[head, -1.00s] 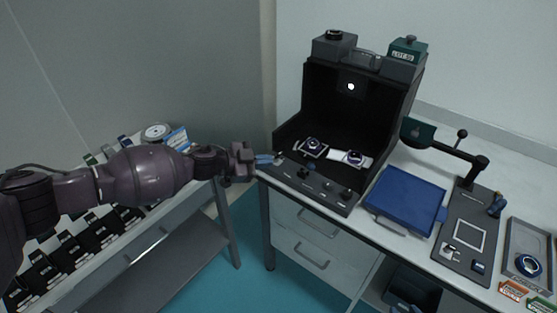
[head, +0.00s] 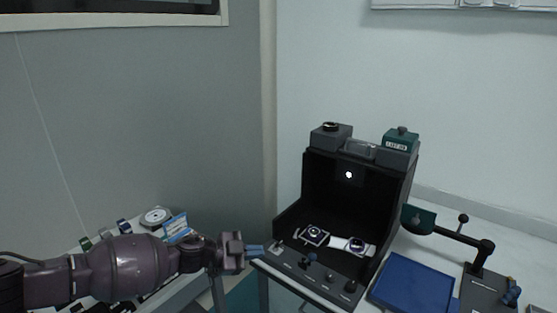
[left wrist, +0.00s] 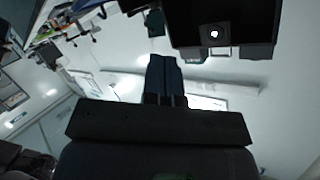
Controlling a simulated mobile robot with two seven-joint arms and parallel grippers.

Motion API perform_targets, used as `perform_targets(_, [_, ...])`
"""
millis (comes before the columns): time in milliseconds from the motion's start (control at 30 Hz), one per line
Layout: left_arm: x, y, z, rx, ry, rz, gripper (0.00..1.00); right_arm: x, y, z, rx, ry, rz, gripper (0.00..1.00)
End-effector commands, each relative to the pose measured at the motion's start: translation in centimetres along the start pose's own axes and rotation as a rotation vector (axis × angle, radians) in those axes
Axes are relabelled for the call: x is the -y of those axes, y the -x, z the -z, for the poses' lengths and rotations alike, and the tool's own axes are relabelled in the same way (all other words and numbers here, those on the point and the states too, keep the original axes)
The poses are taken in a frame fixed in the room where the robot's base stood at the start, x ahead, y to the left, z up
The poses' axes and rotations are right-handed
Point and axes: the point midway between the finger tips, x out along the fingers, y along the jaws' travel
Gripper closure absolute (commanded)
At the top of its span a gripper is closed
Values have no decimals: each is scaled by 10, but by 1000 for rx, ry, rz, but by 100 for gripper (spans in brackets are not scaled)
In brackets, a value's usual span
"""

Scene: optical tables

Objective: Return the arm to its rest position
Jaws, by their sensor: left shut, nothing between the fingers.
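My left arm comes in from the left in the head view. Its gripper (head: 256,250) is shut and empty, with its blue fingertips beside the front left corner of the black inspection box (head: 290,257). The shut fingers also show in the left wrist view (left wrist: 164,78), pointing away from the camera, with nothing between them. I cannot tell whether the fingertips touch the box. My right gripper is not in view.
Two round optics in mounts (head: 313,233) (head: 357,245) lie inside the box. A blue tray (head: 413,285) and a black jointed stand (head: 478,258) are to its right. A side table with a round dial (head: 156,216) is behind my left arm.

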Motion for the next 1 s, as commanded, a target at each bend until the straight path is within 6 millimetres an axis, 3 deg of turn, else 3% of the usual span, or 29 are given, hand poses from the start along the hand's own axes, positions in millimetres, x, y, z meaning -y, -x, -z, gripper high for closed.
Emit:
perform_targets(167, [10,-3,4,37,-132,67,100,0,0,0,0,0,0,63])
perform_targets(333, [34,-13,46,14,-242,177,100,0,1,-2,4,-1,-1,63])
perform_targets(600, [26,-21,83,-17,-233,337,100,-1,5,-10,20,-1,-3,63])
perform_targets(800, [8,-12,87,-10,-137,449,100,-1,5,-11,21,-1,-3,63])
perform_targets(1000, [-15,15,70,35,13,567,100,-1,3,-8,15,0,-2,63])
